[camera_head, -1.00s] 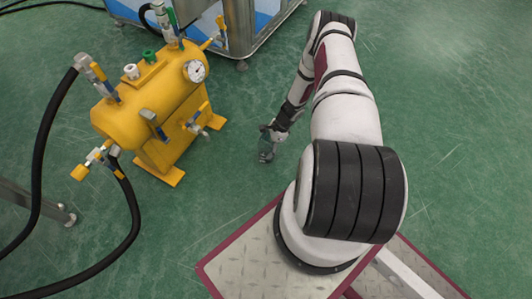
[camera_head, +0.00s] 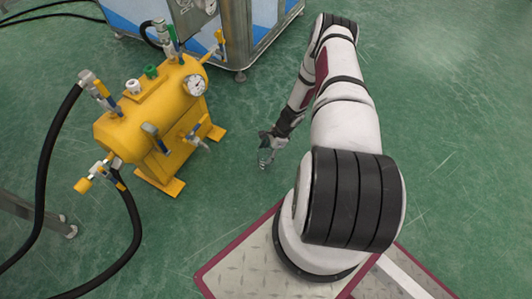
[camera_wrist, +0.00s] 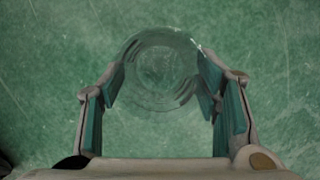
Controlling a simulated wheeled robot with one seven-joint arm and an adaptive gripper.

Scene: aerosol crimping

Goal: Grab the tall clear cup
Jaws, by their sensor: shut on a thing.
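The tall clear cup (camera_wrist: 160,62) is transparent and round. In the wrist view it sits between the two fingers of my gripper (camera_wrist: 162,90), with a finger pad against each side, so the gripper is shut on it. In the head view my gripper (camera_head: 265,152) is small at the end of my arm, over the green floor, and the cup there is too small to make out clearly. Only green floor shows through and around the cup.
A yellow pressure tank (camera_head: 155,120) with a gauge, valves and black hoses (camera_head: 45,145) stands left of my gripper. A metal cabinet with blue panels (camera_head: 250,35) stands at the back. The green floor (camera_head: 455,110) to the right is clear.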

